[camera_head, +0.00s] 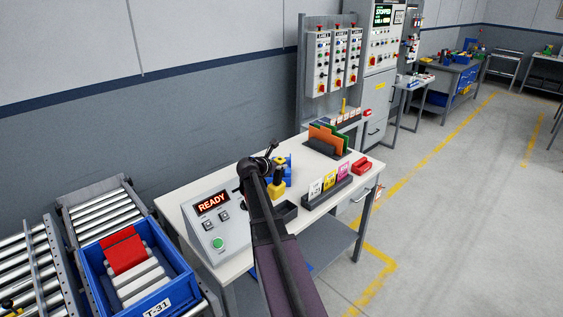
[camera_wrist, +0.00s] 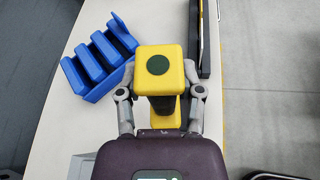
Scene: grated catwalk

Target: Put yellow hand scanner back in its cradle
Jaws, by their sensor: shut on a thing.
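The yellow hand scanner (camera_wrist: 160,64) has a boxy yellow head with a dark round spot on top, and a dark part and more yellow below. My gripper (camera_wrist: 160,93) is shut on it, with one finger on each side. In the head view the scanner (camera_head: 277,186) shows beside my arm, above the white bench; I cannot tell whether it touches anything. A dark, open, box-like holder (camera_head: 286,211) stands on the bench just in front of it. I cannot tell for sure whether this is the cradle; my arm hides part of that area.
A blue slotted rack (camera_wrist: 98,58) stands left of the scanner. A READY console (camera_head: 217,222) is at the bench's left. A blue crate (camera_head: 188,288) sits on rollers.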

